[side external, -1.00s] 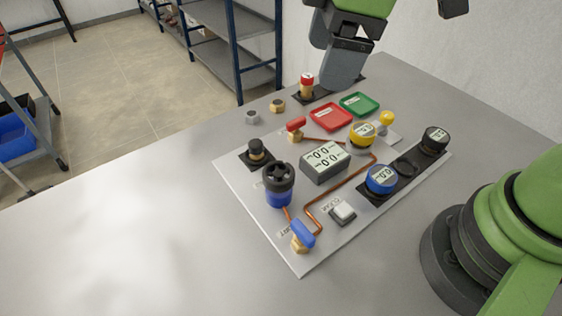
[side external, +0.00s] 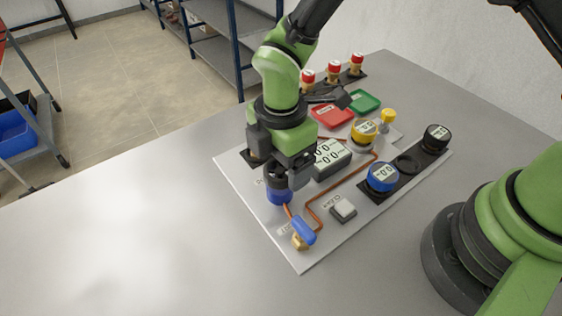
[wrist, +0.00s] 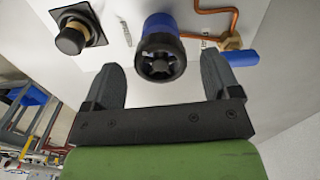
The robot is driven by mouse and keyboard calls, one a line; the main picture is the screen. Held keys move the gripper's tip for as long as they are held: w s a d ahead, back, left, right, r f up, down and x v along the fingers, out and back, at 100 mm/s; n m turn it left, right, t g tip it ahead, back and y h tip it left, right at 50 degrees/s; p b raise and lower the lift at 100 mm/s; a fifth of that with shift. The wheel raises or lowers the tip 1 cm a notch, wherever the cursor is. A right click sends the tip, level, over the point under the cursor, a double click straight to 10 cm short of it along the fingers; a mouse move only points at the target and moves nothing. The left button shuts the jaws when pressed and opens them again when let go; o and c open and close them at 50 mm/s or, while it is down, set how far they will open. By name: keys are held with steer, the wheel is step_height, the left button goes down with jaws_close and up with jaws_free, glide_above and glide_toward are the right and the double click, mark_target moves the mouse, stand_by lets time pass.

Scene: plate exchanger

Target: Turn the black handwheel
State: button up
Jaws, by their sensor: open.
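The black handwheel (wrist: 160,62), a spoked ring on a blue valve body (side external: 278,197), stands at the left front of the white panel (side external: 268,238). In the side view my gripper (side external: 287,180) points down over it and hides most of the wheel. In the wrist view my open gripper (wrist: 161,78) has one finger to each side of the wheel, with gaps between them. The fingers do not appear to touch it. The wheel's exact depth between the fingers cannot be told.
A black knob (wrist: 70,40) and a blue-handled valve (side external: 303,230) flank the handwheel. Copper pipe (side external: 340,190) runs beside it. The panel also carries a display box (side external: 330,160), a blue gauge (side external: 381,177) and a white button (side external: 343,208). The front left tabletop is clear.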

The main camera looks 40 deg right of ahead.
steer(key=shift+f, duration=0.7)
steer(key=c, duration=0.9)
steer(key=shift+m, duration=0.3)
